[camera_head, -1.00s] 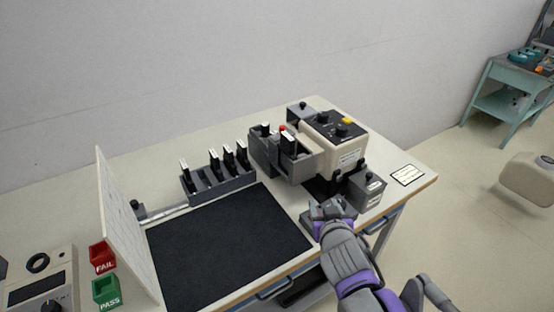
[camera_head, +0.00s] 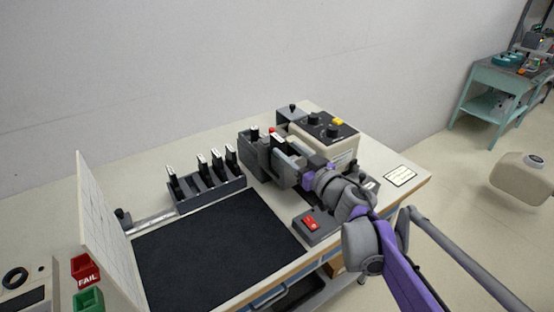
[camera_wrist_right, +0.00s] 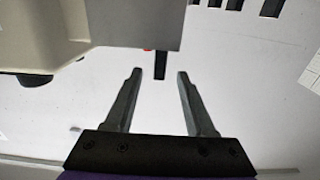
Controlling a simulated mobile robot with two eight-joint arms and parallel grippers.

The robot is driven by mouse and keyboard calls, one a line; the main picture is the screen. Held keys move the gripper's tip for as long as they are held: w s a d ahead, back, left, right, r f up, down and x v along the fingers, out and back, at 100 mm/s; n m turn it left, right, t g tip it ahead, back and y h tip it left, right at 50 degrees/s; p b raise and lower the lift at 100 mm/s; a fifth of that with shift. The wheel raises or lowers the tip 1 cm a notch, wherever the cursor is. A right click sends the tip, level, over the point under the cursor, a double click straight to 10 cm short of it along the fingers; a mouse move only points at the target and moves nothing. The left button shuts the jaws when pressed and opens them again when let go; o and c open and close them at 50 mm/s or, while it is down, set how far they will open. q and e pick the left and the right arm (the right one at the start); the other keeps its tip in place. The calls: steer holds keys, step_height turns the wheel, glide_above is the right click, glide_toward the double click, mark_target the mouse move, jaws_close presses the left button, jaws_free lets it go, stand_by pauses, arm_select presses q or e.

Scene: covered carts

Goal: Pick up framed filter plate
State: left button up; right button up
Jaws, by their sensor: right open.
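Several dark framed plates with white top edges stand upright in a grey slotted rack (camera_head: 212,194), one of them a framed plate (camera_head: 203,164) near its middle. Another dark upright piece with a white edge (camera_head: 278,143) stands at the grey holder of the beige machine. My right gripper (camera_head: 287,160) is at that holder, partly hidden by its own wrist. In the right wrist view it is open (camera_wrist_right: 156,75), with a narrow dark piece (camera_wrist_right: 160,67) ahead of and between its fingertips. No contact shows. My left gripper is not in view.
The beige machine (camera_head: 340,147) with black knobs and a yellow button stands close beside my right gripper. A red switch box (camera_head: 311,223) sits at the front edge. The black mat (camera_head: 210,250) is bare. An upright white panel (camera_head: 105,235) stands at left.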

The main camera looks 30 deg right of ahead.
mark_target(283, 145)
steer(key=w, duration=0.6)
steer(key=shift+a+r+p, duration=0.2)
steer(key=shift+p, duration=0.15)
steer(key=shift+s, duration=0.1)
jaws_close()
stand_by(1.0)
